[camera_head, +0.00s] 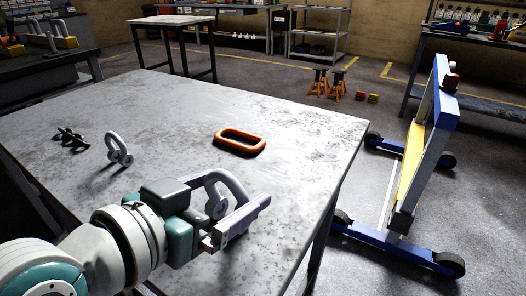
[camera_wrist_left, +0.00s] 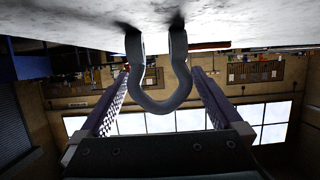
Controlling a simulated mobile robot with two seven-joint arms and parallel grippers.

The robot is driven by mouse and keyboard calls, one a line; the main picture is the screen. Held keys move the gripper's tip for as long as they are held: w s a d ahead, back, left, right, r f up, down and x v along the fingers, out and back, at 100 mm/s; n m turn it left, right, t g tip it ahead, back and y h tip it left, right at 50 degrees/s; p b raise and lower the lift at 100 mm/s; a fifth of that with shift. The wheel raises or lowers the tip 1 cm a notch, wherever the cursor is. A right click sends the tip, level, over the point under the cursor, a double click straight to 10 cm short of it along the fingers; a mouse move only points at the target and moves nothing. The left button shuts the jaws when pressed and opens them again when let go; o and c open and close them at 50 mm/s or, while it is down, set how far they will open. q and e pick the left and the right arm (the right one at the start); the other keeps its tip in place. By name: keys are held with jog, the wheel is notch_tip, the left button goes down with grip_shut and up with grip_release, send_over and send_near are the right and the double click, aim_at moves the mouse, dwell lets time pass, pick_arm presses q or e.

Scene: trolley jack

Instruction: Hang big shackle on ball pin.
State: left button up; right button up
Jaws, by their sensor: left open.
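The big shackle (camera_head: 227,182) is a grey metal U standing on the near part of the table, its bow raised. My left gripper (camera_head: 249,207) is low over the table at the shackle, with its near finger in front and partly hiding it. In the left wrist view, the shackle's bow (camera_wrist_left: 160,107) lies between the two open fingers (camera_wrist_left: 160,78), which are spread on either side. I cannot tell whether either finger touches it. My right gripper is not in view.
On the grey table (camera_head: 300,125) are a smaller-looking shackle (camera_head: 119,150), an orange ring (camera_head: 239,141) and a dark chain-like piece (camera_head: 70,139). The blue wheeled frame (camera_head: 436,105) stands on the floor beyond the right edge. The table's right side is clear.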

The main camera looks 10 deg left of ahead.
pick_arm(q)
jog(key=shift+c, duration=0.2)
jog(key=c, duration=1.4)
jog(key=shift+r, duration=0.1)
jog(key=shift+c, duration=0.4)
